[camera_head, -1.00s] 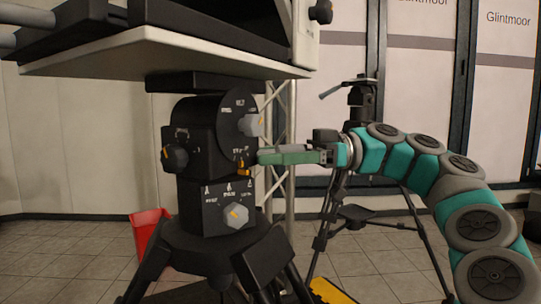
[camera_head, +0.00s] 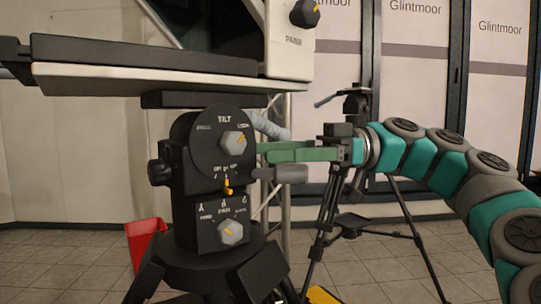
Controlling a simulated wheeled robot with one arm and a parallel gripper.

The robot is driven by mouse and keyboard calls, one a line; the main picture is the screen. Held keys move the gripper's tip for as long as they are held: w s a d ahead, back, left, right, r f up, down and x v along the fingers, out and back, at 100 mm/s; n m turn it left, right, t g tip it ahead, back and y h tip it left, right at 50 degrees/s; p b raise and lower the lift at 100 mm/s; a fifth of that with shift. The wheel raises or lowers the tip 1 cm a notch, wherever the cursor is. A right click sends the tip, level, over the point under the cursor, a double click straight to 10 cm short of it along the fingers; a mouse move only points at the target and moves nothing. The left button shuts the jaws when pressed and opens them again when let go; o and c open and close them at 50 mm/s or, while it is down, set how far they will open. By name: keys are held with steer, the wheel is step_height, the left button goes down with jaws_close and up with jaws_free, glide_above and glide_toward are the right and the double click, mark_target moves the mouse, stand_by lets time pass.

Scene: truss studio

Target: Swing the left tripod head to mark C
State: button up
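The left tripod head (camera_head: 207,165) is a black block with a round TILT plate, a grey knob (camera_head: 234,144) with an orange line, a small orange lever (camera_head: 228,186) and a lower grey knob (camera_head: 231,232). It carries a large camera rig (camera_head: 160,78). My gripper (camera_head: 268,152), with green fingers, points left at the head's right side. Whether it touches the head, and its finger gap, cannot be told. A grey rounded bar (camera_head: 283,174) shows just below the fingers, and a pale grey cylinder (camera_head: 270,127) above them. Mark C cannot be made out.
A second black tripod (camera_head: 357,105) stands behind my gripper, its legs spread on the tiled floor. A red bin (camera_head: 145,243) is behind the left tripod at left. Something yellow (camera_head: 322,295) lies at the bottom edge. A truss (camera_head: 273,215) rises behind the head.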

steer(key=s+d+r+b, duration=0.1)
steer(key=s+d, duration=0.1)
steer(key=s, duration=0.9)
steer(key=shift+r, duration=0.15)
steer(key=shift+w+d, duration=0.1)
